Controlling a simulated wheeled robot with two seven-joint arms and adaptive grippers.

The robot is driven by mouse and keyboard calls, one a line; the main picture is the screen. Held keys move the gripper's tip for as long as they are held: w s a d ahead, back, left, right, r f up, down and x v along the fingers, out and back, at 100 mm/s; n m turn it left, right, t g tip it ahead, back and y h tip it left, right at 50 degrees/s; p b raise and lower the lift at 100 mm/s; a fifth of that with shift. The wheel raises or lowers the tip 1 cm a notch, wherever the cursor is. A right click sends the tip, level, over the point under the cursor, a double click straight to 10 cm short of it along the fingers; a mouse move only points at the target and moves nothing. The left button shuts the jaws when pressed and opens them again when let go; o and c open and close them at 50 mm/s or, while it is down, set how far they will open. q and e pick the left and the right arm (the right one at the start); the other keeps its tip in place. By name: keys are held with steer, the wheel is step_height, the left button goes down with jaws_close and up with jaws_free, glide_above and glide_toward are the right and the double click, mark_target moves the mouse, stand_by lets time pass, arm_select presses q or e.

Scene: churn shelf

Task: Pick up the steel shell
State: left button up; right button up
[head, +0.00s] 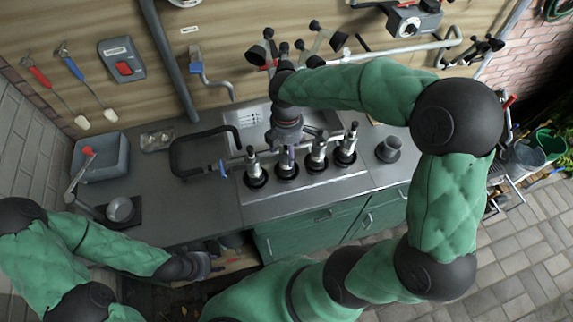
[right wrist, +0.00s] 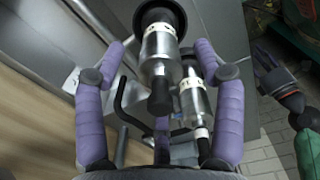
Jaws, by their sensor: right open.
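Several steel shells with black rubber ends stand in a row at the sink's front edge in the head view. One is at the left end (head: 254,168), and others stand to the right (head: 318,152) and at the right end (head: 346,146).
A dark cup-like part (head: 388,149) stands on the counter to the right. A grey basin (head: 101,163) and a small metal pot (head: 120,208) are at the left. The middle-left counter is mostly clear.

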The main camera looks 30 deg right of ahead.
steer(key=shift+c, duration=0.2)
jaws_close()
steer(key=shift+r, duration=0.1)
